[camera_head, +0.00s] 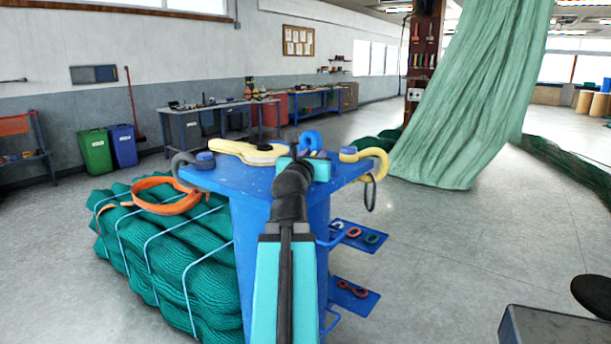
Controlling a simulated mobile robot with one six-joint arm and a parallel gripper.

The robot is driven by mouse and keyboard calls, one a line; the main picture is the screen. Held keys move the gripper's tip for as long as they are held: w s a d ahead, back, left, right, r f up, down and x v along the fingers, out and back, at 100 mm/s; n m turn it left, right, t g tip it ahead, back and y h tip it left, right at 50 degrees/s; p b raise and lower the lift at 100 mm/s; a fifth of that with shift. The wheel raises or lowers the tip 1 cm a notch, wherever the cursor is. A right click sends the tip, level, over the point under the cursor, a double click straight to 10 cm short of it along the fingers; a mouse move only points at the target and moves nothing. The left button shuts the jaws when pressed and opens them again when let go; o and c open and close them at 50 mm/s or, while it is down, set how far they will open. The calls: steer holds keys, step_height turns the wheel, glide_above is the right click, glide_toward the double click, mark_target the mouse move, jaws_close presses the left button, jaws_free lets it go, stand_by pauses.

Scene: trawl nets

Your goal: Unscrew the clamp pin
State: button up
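A blue stand (224,182) with a flat top is in front of me. A grey hook-shaped shackle (180,165) with a blue round piece (205,158) sits at the top's left corner. A yellow shackle (377,160) with a small yellow-and-blue piece (348,153) sits at the right corner. A blue ring-shaped part (310,139) stands at the back edge, partly behind my arm. I cannot tell which part is the clamp pin. My gripper (295,148) is over the middle of the top; its fingers are largely hidden by my teal and black arm.
A pale yellow flat piece (247,152) lies on the top. An orange strap (167,203) lies on bundled green netting (165,255) at left. Side shelves (350,297) hold small rings and links. Green netting (470,110) hangs behind right. The floor at right is mostly clear.

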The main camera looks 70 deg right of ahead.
steer(key=shift+s+a+f+b, duration=0.1)
steer(key=shift+s+a+b, duration=0.1)
steer(key=shift+a+b, duration=1.25)
steer(key=shift+s+a+f+b, duration=0.15)
steer(key=shift+a+b, duration=1)
steer(key=shift+b, duration=0.6)
steer(key=shift+s+a+b, duration=0.2)
steer(key=shift+a+b, duration=1.1)
steer(key=shift+b, duration=0.3)
steer(key=shift+s+a+b, duration=0.15)
steer(key=shift+a+b, duration=0.6)
steer(key=shift+a, duration=0.05)
steer(key=shift+a+r, duration=0.15)
steer(key=shift+a, duration=0.2)
steer(key=shift+r, duration=0.1)
